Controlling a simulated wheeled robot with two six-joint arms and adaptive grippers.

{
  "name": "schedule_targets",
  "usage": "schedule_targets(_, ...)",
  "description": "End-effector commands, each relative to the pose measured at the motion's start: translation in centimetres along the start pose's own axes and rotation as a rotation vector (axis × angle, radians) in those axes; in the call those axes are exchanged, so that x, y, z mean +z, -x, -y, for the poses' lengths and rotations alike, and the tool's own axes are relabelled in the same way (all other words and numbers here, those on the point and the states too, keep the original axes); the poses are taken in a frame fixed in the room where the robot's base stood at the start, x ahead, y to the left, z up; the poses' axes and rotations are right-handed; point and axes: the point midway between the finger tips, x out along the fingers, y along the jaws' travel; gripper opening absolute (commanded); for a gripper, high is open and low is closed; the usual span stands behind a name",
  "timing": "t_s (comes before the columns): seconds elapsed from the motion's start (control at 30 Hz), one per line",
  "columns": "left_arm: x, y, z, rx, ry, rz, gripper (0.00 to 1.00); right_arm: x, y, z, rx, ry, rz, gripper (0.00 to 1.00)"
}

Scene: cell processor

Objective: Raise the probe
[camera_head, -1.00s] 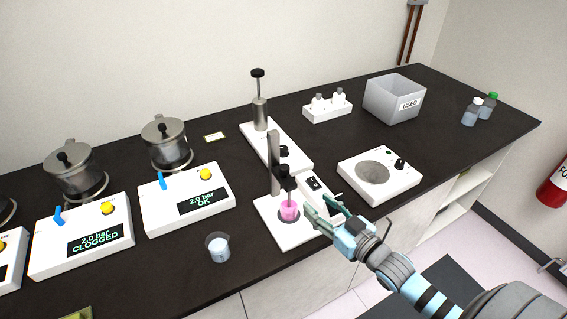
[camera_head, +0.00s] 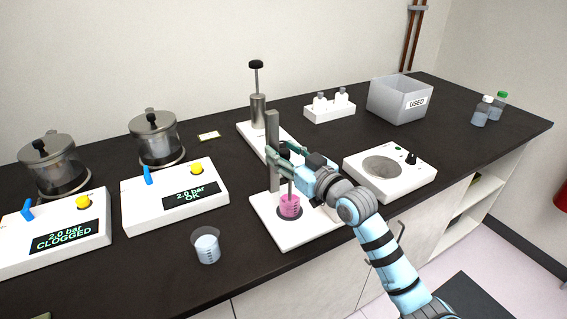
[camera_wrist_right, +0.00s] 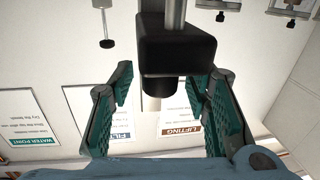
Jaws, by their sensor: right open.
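In the head view the probe stand's grey column (camera_head: 272,135) rises from a white base (camera_head: 290,236). The thin probe reaches down into a beaker of pink liquid (camera_head: 290,206). My right gripper (camera_head: 286,157) is at the holder and partly hides it. In the right wrist view its green fingers (camera_wrist_right: 168,88) are spread on either side of the holder, with gaps showing. My left gripper is not in view.
A stirrer-like white unit (camera_head: 385,190) stands right of the stand. A beaker (camera_head: 206,246) stands to the left. A grey bin marked USED (camera_head: 398,99), a white bottle rack (camera_head: 330,112) and a metal plunger device (camera_head: 258,110) are behind. Pressure units (camera_head: 178,197) stand farther left.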

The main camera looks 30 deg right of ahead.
Motion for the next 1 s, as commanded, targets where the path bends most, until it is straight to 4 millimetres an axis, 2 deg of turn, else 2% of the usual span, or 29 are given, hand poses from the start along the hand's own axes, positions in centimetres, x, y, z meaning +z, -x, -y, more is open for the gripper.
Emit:
schedule_targets(0.23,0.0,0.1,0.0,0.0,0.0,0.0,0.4,-0.2,-0.2,0.0,0.0,0.0,0.0,0.44)
schedule_targets(0.27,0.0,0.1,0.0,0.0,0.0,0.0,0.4,-0.2,-0.2,0.0,0.0,0.0,0.0,0.41)
schedule_targets(0.5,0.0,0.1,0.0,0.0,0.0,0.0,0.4,-0.1,-0.2,0.0,0.0,0.001,0.0,0.02)
schedule_targets(0.53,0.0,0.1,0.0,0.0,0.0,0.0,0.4,-0.1,-0.2,0.0,0.0,0.001,0.0,0.0)
schedule_targets(0.8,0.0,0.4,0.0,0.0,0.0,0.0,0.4,-0.5,-0.1,0.0,0.001,0.001,0.0,0.0)
schedule_targets(0.87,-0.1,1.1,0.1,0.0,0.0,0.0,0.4,-1.2,-0.1,-0.1,0.0,0.001,0.0,0.0)
schedule_targets(1.0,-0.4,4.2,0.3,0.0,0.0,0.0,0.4,-4.3,-0.2,-0.2,0.0,0.002,0.0,0.0)
